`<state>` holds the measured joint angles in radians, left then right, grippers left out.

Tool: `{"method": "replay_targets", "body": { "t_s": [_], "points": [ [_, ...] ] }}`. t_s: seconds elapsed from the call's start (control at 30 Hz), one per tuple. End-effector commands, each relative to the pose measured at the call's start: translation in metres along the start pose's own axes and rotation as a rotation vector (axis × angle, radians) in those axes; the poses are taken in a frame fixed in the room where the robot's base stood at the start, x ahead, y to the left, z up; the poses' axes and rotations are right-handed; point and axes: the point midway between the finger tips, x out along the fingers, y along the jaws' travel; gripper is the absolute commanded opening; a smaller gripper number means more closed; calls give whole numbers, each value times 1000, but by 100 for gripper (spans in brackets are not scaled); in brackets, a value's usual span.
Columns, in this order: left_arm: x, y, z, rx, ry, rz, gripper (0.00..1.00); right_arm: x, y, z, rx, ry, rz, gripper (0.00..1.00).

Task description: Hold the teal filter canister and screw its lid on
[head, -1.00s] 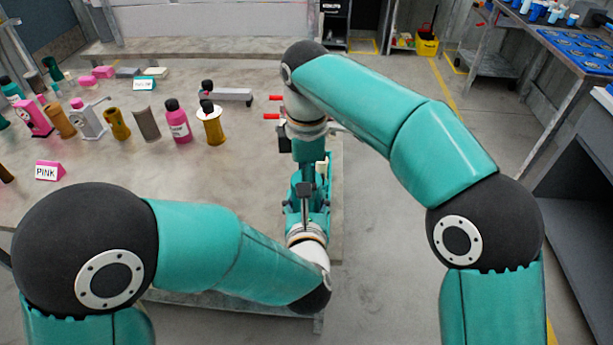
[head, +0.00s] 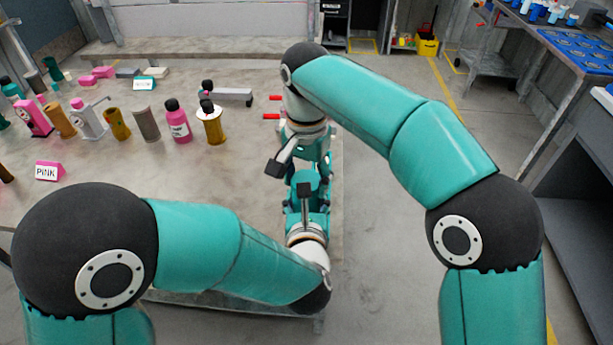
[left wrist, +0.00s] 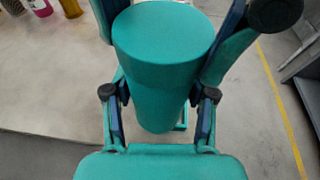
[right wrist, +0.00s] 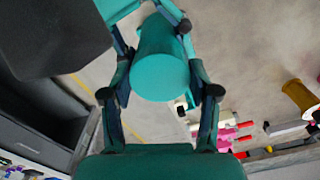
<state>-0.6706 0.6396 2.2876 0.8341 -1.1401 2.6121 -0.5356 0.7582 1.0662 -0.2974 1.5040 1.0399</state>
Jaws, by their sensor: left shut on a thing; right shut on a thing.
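The teal canister (left wrist: 158,105) stands roughly upright in the left wrist view, between the fingers of my left gripper (left wrist: 160,112), which is shut on its narrower body. A wider teal lid (left wrist: 165,45) sits at the body's top, in line with it; whether its thread is engaged cannot be told. In the right wrist view, my right gripper (right wrist: 162,82) is shut on the lid (right wrist: 160,75), with one finger on each side. In the head view, the canister is small and partly hidden by my grippers and wrists.
A bench with blue trays (head: 580,50) is at the far right.

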Motion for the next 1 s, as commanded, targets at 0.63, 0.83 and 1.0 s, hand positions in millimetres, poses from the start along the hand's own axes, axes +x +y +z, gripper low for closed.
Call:
{"method": "replay_targets", "body": {
  "t_s": [0.63,0.83,1.0],
  "points": [
    [0,0,0,0,-1,-1,0,-1,0,-1,-10,4,-3,89],
    [0,0,1,0,-2,0,0,-17,-1,-1,-10,5,-5,89],
    [0,0,1,0,-2,0,0,-40,-2,-2,-9,5,-5,89]
  ]
}}
